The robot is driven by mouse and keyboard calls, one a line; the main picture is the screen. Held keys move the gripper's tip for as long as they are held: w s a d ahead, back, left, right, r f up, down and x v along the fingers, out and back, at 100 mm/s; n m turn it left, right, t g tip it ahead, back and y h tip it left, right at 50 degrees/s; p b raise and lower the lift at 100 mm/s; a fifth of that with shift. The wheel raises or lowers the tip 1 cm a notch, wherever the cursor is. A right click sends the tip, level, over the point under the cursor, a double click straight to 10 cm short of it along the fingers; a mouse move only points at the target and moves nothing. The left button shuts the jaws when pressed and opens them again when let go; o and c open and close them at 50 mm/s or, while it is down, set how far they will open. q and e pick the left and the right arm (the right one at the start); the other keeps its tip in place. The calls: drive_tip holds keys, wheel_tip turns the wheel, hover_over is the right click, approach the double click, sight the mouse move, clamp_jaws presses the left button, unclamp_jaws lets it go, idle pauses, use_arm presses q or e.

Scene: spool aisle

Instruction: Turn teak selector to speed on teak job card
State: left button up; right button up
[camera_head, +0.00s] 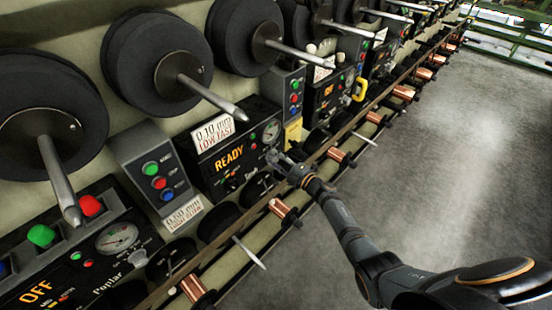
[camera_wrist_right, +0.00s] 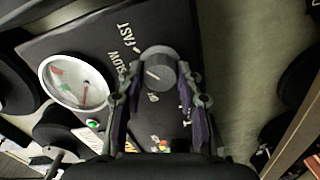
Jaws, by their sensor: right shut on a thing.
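My right gripper (camera_head: 274,157) reaches the right side of a dark panel (camera_head: 213,177) with a lit READY display. In the right wrist view its two fingers (camera_wrist_right: 157,92) are shut on a round grey selector knob (camera_wrist_right: 160,68), one on each side. A short white mark shows on the left part of the knob's face. SLOW and FAST are printed to the knob's upper left. The exact setting is hard to tell. A card (camera_head: 214,134) above the panel reads 0.10 mm, LOW FAST. The panel's name is not readable. My left gripper is not in view.
A gauge (camera_wrist_right: 75,82) sits left of the knob. A button box (camera_head: 158,170) and a card reading 0.50 mm, SLOW (camera_head: 184,215) stand to the left. Large black spools (camera_head: 155,60) line the wall above. Copper spools (camera_head: 285,212) jut from a rail below. The floor (camera_head: 430,150) is clear.

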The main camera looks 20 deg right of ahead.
drive_tip(key=shift+m, duration=0.3)
drive_tip(key=o, duration=1.2)
drive_tip(key=shift+c, duration=0.2)
drive_tip(key=v, duration=1.2)
